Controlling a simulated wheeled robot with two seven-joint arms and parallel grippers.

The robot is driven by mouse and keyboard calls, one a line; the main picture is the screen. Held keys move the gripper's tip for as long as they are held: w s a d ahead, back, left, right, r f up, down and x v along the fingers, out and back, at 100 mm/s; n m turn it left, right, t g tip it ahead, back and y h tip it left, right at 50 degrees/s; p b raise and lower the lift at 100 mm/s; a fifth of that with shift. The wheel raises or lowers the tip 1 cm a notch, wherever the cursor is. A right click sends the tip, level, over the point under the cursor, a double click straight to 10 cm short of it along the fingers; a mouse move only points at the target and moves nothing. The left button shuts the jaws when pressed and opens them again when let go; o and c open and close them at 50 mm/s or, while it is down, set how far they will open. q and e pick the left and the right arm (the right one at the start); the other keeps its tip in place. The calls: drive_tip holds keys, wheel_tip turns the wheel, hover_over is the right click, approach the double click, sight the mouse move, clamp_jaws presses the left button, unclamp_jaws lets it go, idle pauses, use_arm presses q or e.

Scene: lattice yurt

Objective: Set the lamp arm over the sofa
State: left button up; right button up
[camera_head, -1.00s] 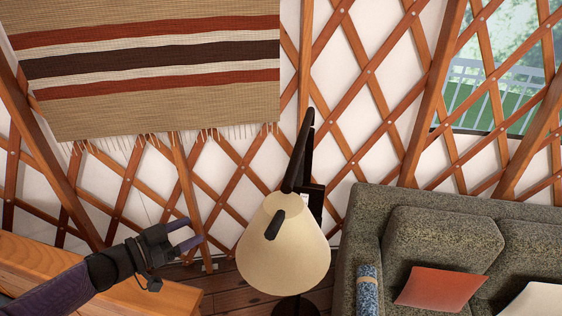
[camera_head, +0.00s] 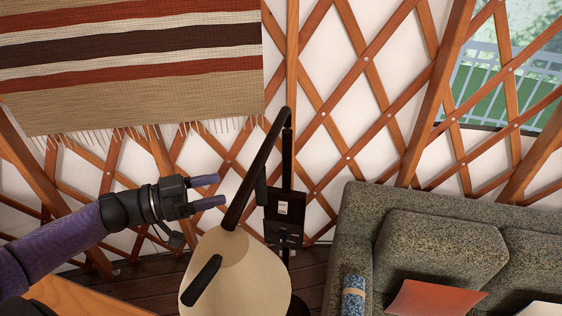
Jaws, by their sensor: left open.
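The floor lamp has a cream shade (camera_head: 245,280) near the bottom middle of the head view. Its black lamp arm (camera_head: 256,172) slopes from the top of a dark upright post (camera_head: 287,175) down to the shade, toward me and left of the sofa. A short black handle (camera_head: 202,280) sticks out in front of the shade. The grey-green sofa (camera_head: 420,215) stands at the right. My left gripper (camera_head: 215,191) is open and empty, its fingers pointing right, close to the left of the lamp arm in the picture. My right gripper is not in view.
A wooden surface (camera_head: 75,300) lies at the lower left. A striped hanging (camera_head: 130,60) covers the lattice wall at upper left. A red cushion (camera_head: 435,298) and a blue patterned roll (camera_head: 354,294) are on the sofa. Dark floorboards (camera_head: 150,272) show left of the lamp.

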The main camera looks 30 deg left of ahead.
sight(260, 179)
use_arm(q)
drive_tip(key=x, duration=0.9)
drive_tip(key=shift+d, duration=0.25)
clamp_jaws()
drive_tip(key=shift+r, duration=0.1)
idle(0.9)
